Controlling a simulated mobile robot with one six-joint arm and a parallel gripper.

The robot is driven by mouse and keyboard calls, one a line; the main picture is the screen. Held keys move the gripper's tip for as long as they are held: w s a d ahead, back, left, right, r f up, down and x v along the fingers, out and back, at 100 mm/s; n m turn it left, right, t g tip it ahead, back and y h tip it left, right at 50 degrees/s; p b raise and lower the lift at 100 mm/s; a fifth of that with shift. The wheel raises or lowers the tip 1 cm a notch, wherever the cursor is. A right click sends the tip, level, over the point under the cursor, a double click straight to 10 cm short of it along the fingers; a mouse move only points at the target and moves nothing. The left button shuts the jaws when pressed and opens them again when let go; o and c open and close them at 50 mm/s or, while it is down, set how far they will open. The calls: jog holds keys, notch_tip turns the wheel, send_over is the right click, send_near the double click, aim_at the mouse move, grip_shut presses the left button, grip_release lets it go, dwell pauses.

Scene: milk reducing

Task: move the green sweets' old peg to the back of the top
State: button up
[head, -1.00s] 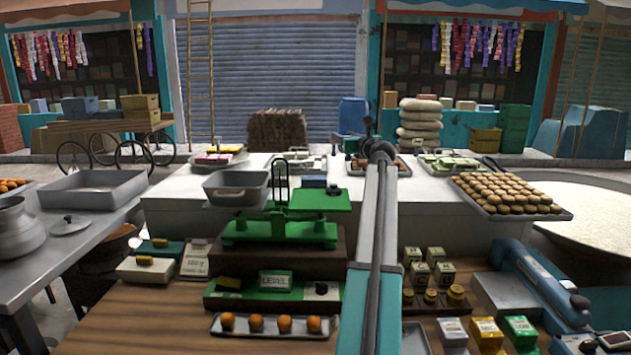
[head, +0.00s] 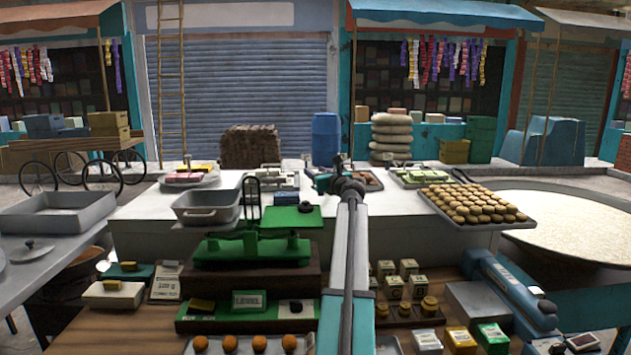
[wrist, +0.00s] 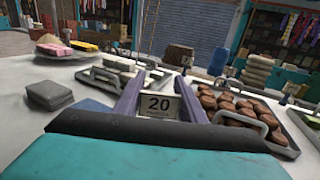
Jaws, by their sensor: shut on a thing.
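My gripper (wrist: 160,100) is shut on a small pale peg card (wrist: 157,107) marked "20", held upright between its two purple-grey fingers in the wrist view. In the head view my gripper (head: 326,180) is over the white counter top (head: 150,208), beside the left end of a brown-sweet tray (head: 372,187); the card is too small to make out there. Whether the card touches the top is unclear. A tray of green sweets (head: 422,175) stands at the back right of the top. A tray of pale sweets (wrist: 122,74) is left of my gripper.
The brown sweets (wrist: 232,112) lie close right of my gripper. Grey stacked slabs (wrist: 48,94) lie at the left. In the head view a grey tub (head: 207,208), a green scale (head: 255,246) and a tray of round biscuits (head: 480,203) take up nearby room.

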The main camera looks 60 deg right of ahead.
jog(key=shift+f, duration=1.3)
jog(key=shift+f, duration=0.15)
jog(key=o, duration=1.1)
jog(key=shift+c, duration=0.2)
jog(key=shift+b+v, duration=0.7)
jog(key=shift+v, duration=5.3)
